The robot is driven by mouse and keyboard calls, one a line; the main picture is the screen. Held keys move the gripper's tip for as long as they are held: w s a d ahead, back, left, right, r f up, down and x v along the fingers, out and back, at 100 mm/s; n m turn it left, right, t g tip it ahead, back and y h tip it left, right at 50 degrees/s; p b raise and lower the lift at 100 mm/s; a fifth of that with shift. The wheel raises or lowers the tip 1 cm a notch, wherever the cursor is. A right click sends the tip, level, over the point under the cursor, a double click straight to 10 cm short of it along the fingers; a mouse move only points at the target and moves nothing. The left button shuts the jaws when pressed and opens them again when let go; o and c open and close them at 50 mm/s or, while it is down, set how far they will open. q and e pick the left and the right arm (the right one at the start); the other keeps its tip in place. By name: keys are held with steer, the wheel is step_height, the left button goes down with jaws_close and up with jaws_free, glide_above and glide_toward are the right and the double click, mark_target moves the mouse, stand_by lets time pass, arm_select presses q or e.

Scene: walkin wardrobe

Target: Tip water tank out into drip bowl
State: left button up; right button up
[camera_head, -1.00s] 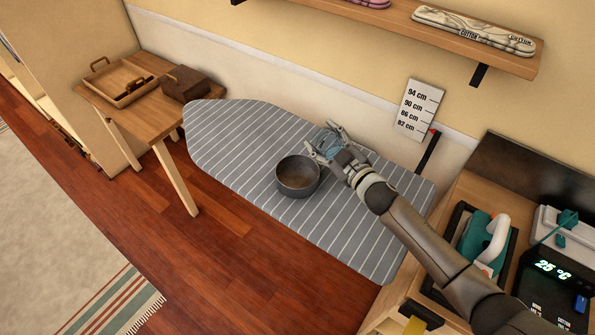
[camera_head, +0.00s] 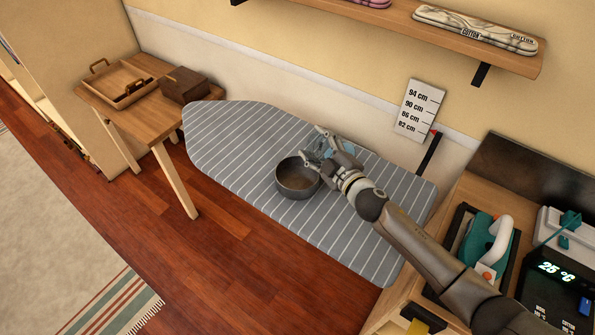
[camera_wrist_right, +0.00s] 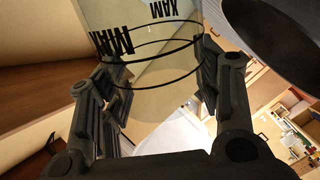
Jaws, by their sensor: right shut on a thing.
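The drip bowl (camera_head: 297,178) is a dark grey round pan standing on the striped ironing board (camera_head: 235,140). The water tank (camera_head: 325,150) is a small, clear bluish vessel, partly hidden by my right gripper (camera_head: 330,156). That gripper is shut on the tank, just behind and right of the bowl's rim. In the right wrist view the tank (camera_wrist_right: 150,75) is a clear cylinder with black rings and MAX lettering, between the fingers (camera_wrist_right: 155,85). A dark round shape at upper right there looks like the bowl (camera_wrist_right: 285,40). Whether water is leaving the tank cannot be told. My left gripper is out of view.
A height chart (camera_head: 419,108) is on the wall behind the board. A teal and white iron (camera_head: 487,240) and a unit reading 25 °C (camera_head: 556,268) stand at right. A side table (camera_head: 142,118) holds a tray and brown box. The board's left half is clear.

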steer(key=shift+a+r+n, duration=0.1)
steer(key=shift+r+n, duration=0.05)
steer(key=shift+n, duration=0.15)
steer(key=shift+a+f+n+b, duration=0.1)
steer(key=shift+f+n+b, duration=0.3)
steer(key=shift+f+n, duration=0.3)
stand_by(0.4)
steer(key=shift+s+a+r+n+h+p, duration=0.1)
steer(key=shift+r+n+h+p, duration=0.05)
steer(key=shift+r+n+p, duration=0.3)
steer(key=shift+s+a+r+n+h+p, duration=0.15)
steer(key=shift+r+n+p, duration=0.15)
steer(key=shift+p, duration=0.2)
steer(key=shift+a+f+n, duration=0.25)
steer(key=shift+a+f, duration=0.05)
steer(key=shift+s+a+f+n, duration=0.3)
steer(key=shift+a+f+n, duration=0.2)
steer(key=shift+a, duration=0.1)
stand_by(0.6)
